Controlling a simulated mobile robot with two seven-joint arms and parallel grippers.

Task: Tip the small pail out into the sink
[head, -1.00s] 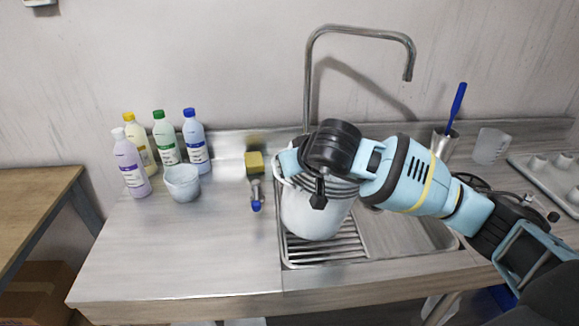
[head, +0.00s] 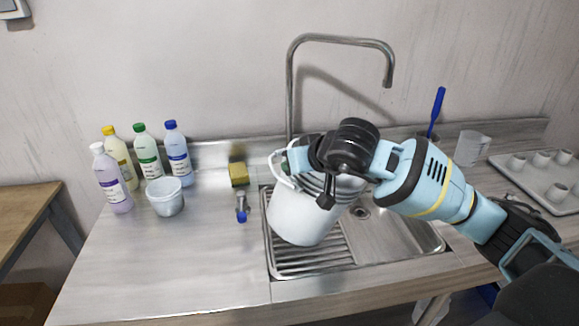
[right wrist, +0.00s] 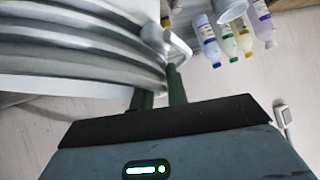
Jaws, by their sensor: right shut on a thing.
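The small white pail (head: 300,217) is held over the ribbed drainer at the left of the steel sink (head: 400,247). It is tilted, with its base toward the lower left and its ringed rim toward the upper right. Its mouth and contents are hidden behind my right arm. My right gripper (head: 287,167) is shut at the pail's rim, beside the handle. The right wrist view shows the pail's grey rings (right wrist: 85,50) close up, with the dark green fingers (right wrist: 160,92) at the handle lug. My left gripper is not in view.
A tall tap (head: 291,90) arches above the sink. Left of it are a yellow sponge (head: 239,174), a small tub (head: 165,197) and several bottles (head: 150,155). At right are a holder with a blue-handled brush (head: 437,110), a clear jug (head: 470,148) and a tray of cups (head: 553,194).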

